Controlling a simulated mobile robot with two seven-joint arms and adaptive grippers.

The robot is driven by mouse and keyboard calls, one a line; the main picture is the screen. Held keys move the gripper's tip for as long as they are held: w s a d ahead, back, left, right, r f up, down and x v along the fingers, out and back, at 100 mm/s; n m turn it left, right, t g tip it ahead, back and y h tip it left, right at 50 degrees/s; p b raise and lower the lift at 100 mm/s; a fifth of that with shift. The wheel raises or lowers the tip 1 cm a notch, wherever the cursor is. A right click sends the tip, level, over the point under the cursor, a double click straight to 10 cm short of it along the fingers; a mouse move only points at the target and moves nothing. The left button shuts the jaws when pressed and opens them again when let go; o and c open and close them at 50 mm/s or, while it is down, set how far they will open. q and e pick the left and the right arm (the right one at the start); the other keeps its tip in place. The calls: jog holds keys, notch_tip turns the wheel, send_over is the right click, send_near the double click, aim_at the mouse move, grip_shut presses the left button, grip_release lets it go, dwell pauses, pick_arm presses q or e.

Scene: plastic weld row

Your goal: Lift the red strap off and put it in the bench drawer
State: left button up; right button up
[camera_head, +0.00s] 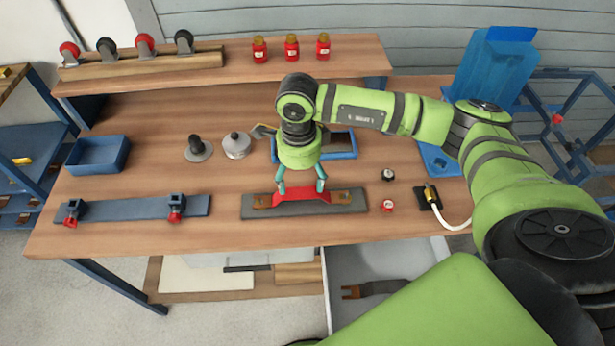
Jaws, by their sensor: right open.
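The red strap (305,194) lies across a long brown strip (340,198) on a grey plate (247,207) near the bench's front edge. My right gripper (301,188) points down over the strap, with its teal fingers open, one at each side of the strap's raised middle. I cannot tell whether the fingers touch it. The bench drawer (365,262) is pulled out below the front edge, at the lower middle. A dark strip with a copper-coloured forked end (372,289) lies in it. My arm hides part of the drawer. My left gripper is out of view.
A blue rail with red clamps (140,208) and a blue tray (97,155) are at the left. Red jars (291,48) are on the back shelf. The bench (225,225) is clear around the plate's front.

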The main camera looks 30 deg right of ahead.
aim_at(301, 195)
jog(key=f, duration=0.1)
jog(key=p, duration=0.1)
jog(key=s+f+p, duration=0.1)
jog(key=shift+a+f, duration=0.3)
jog(key=shift+f, duration=0.05)
notch_tip(301, 195, down, 3)
jog(key=shift+d+r, duration=0.15)
jog(key=shift+r, duration=0.05)
jog(key=shift+w+f, duration=0.1)
jog(key=shift+f, duration=0.35)
jog(key=shift+c, duration=0.5)
jog(key=c, duration=1.2)
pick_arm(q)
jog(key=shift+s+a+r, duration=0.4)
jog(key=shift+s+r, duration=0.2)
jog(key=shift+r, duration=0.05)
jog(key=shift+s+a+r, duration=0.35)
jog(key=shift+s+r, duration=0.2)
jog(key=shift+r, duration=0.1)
